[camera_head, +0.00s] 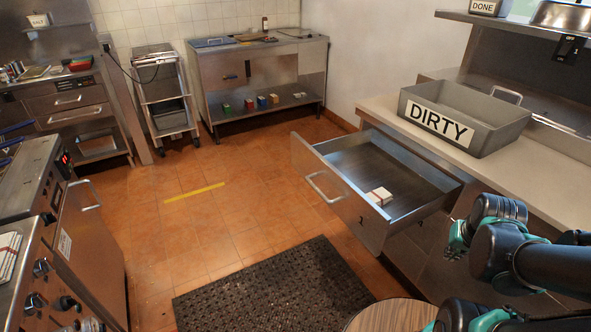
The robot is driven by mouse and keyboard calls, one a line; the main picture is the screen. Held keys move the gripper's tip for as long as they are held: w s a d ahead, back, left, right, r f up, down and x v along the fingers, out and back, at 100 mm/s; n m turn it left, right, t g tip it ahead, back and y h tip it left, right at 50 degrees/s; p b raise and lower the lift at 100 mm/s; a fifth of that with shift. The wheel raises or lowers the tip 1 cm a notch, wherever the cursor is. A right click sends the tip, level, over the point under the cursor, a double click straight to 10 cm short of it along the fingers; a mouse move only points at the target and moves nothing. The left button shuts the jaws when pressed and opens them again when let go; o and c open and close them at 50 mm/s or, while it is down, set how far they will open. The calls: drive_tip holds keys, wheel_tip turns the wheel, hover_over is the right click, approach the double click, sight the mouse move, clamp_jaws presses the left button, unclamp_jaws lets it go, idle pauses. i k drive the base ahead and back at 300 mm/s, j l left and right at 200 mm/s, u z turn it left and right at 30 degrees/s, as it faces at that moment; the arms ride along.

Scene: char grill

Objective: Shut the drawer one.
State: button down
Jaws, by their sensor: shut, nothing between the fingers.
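Drawer one (345,166) is a grey metal drawer pulled out from under the counter on the right. Its front panel (338,205) faces left, with a curved bar handle (325,187) and a small dark "1" below it. A small white box with a reddish-brown stripe (379,196) lies inside near the front corner. My black and teal arm is at the lower right, close to the drawer's near side. I cannot make out my gripper's fingers in this view. No contact between my arm and the drawer can be seen.
A grey bin marked DIRTY (490,98) stands on the counter (540,160) above the drawer. A black mat (275,292) and a round wooden top (392,316) are in front. Cooking units (95,235) stand far left.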

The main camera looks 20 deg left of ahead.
sight(342, 171)
drive_tip(key=u, duration=0.5)
drive_tip(key=i+u, duration=0.1)
drive_tip(key=u, duration=0.85)
drive_tip(key=i+u, duration=0.1)
drive_tip(key=u, duration=0.85)
drive_tip(key=i+u, duration=0.1)
drive_tip(key=u, duration=0.4)
drive_tip(key=l+u, duration=0.1)
drive_tip(key=u, duration=0.35)
drive_tip(key=z, duration=0.4)
drive_tip(key=l+z, duration=0.15)
drive_tip(key=z, duration=0.65)
drive_tip(key=l+z, duration=0.15)
drive_tip(key=z, duration=0.7)
